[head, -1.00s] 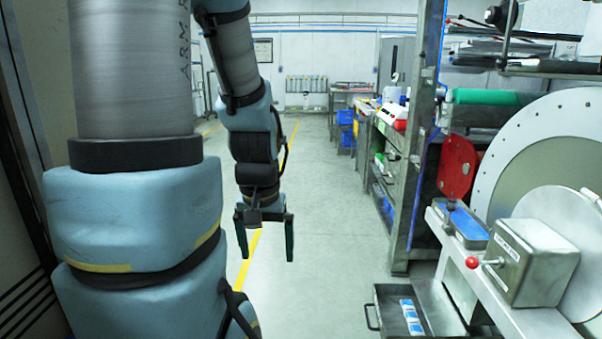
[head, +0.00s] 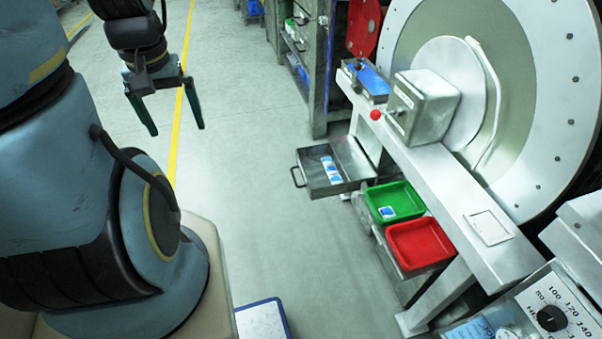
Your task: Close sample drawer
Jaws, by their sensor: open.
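The sample drawer (head: 354,161) is a grey metal drawer, pulled out to the left from under the white machine bench. A dark loop handle (head: 294,178) is on its left front, and blue-and-white packets (head: 331,168) lie inside. My gripper (head: 175,131) hangs over the floor at the upper left, with its two dark fingers apart and nothing between them. It is left of the drawer and clear of the handle.
A green tray (head: 381,196) and a red tray (head: 412,232) sit beside the drawer, nearer me. A grey box with a red-knobbed lever (head: 376,115) stands on the bench (head: 428,165) above. The floor (head: 232,150) between gripper and drawer is clear.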

